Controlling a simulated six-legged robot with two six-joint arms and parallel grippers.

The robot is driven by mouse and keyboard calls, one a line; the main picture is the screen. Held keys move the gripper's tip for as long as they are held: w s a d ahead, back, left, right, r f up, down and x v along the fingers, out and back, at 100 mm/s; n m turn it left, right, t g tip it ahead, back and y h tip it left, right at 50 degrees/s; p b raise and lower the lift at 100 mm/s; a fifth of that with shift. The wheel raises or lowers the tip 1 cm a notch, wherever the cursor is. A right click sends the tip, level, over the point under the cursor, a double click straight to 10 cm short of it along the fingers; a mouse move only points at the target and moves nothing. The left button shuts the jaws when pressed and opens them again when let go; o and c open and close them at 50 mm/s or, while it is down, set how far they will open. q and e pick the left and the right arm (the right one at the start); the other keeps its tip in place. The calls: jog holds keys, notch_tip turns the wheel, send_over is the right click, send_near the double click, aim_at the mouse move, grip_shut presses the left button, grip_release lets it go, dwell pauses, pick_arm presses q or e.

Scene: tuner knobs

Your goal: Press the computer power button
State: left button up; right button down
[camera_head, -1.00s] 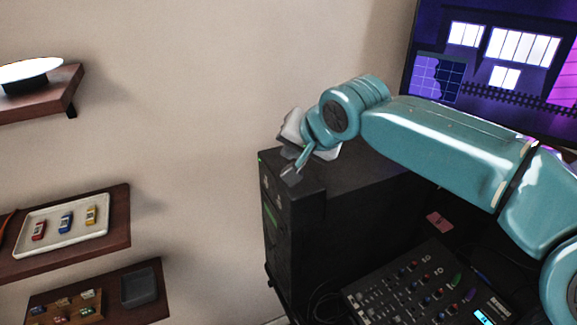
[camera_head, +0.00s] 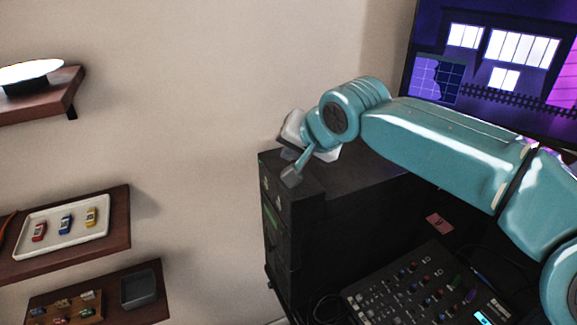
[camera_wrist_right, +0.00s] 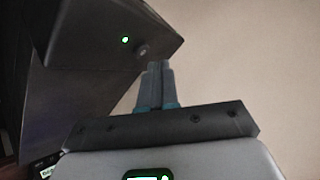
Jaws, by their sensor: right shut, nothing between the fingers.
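The computer (camera_head: 352,225) is a tall black tower against the wall, with a green light strip on its front. In the right wrist view, the tower's dark face (camera_wrist_right: 85,35) shows a small green light and, beside it, a small round grey button (camera_wrist_right: 142,51). My right gripper (camera_head: 291,178) is at the tower's upper front edge. Its fingers are together and empty in the right wrist view (camera_wrist_right: 157,68), with the tips just below and right of the button. I cannot tell if they touch it. My left gripper is not in view.
A mixer (camera_head: 425,290) with knobs sits right of the tower, with a pink note (camera_head: 439,222) behind it. A monitor (camera_head: 490,60) stands at the upper right. Wooden shelves on the left hold a tray (camera_head: 65,242) of toy cars. The wall between shelves and tower is clear.

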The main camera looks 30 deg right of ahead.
jog(key=shift+w, duration=0.1)
dwell(0.3)
jog(key=shift+f, duration=0.1)
jog(key=shift+f+b, duration=0.4)
jog(key=shift+b, duration=0.05)
jog(key=shift+f+b, duration=0.3)
dwell(0.5)
jog(key=shift+r, duration=0.15)
jog(key=shift+r+p, duration=0.55)
jog(key=shift+r, duration=0.1)
